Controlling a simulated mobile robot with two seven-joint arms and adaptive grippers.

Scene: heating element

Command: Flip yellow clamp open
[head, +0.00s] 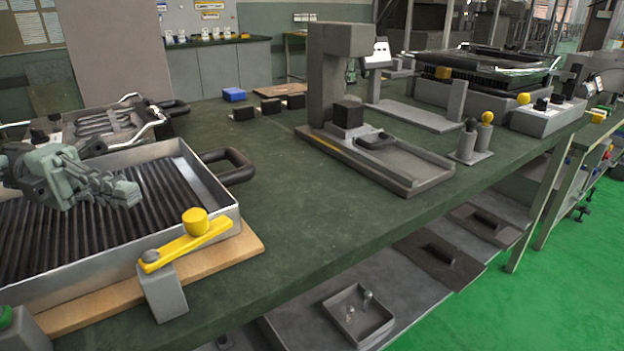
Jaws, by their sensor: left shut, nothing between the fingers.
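The yellow clamp (187,245) is a flat bar with a round yellow knob (196,221) near its far end. It pivots on a grey block (164,295) at the front of the table. The bar reaches over the front right corner of a metal tray (225,222) that holds dark ribbed rods and sits on a wooden board (248,250). My left gripper (128,190) is grey-green and shut with nothing in it. It is above the tray, to the left of the knob and apart from the clamp. My right gripper is out of the picture.
A black handle (235,165) juts from the tray's right side. A grey press stand (340,75) stands mid-table, with small blocks (270,106) behind it. A small stand with black and yellow knobs (472,152) is further right. Green tabletop (290,210) right of the clamp is clear.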

